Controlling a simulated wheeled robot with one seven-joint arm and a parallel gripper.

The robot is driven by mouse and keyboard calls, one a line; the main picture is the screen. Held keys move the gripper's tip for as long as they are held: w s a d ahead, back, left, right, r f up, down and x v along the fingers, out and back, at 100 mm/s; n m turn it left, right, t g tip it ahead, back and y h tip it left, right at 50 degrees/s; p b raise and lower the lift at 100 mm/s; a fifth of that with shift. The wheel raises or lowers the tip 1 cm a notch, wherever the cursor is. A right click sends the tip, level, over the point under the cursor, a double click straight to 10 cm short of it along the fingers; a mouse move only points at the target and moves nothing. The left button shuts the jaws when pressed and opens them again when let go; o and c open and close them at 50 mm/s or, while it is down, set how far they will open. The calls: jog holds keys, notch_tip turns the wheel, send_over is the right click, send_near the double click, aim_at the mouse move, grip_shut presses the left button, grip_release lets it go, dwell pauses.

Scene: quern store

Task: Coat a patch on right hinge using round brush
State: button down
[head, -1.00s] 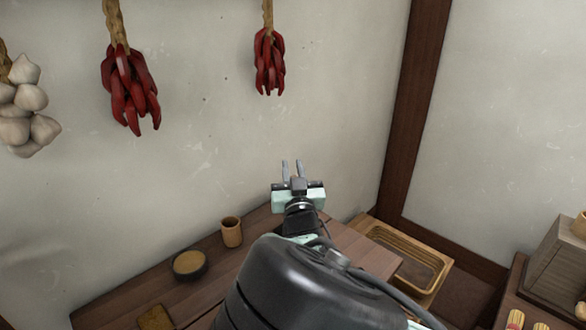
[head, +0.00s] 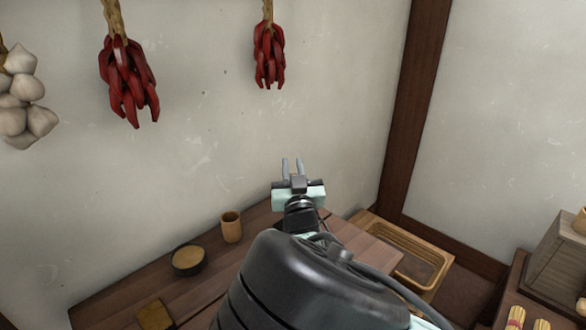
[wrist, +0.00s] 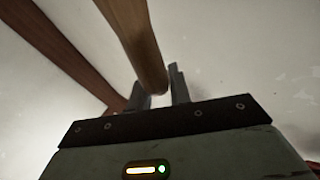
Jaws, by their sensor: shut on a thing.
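My gripper (head: 292,164) is raised in front of the pale wall, above the far edge of the wooden table (head: 115,302). In the wrist view my gripper (wrist: 160,88) is shut on a round wooden handle (wrist: 137,38), which runs up and out of the top of the picture. The handle looks like that of the round brush, but no bristles show. In the head view I cannot make out the brush. The right hinge is not seen in either view.
A dark bowl with tan contents (head: 188,261) and a wooden cup (head: 231,227) stand on the table. A wooden tray (head: 438,262) lies to the right, near a wooden box (head: 555,262). Red peppers (head: 128,82) and garlic (head: 22,95) hang on the wall.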

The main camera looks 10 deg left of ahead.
jog(key=shift+f+b, duration=0.35)
jog(key=shift+f, duration=0.1)
jog(key=shift+s+a+b, duration=1.3)
jog(key=shift+s+a, duration=0.3)
jog(key=shift+s, duration=1.15)
jog(key=shift+w+d+b, duration=1.5)
jog(key=shift+w+d, duration=0.85)
jog(key=shift+w, duration=0.05)
jog(key=s+a+b, duration=0.2)
jog(key=s, duration=0.4)
jog(key=shift+s, duration=0.15)
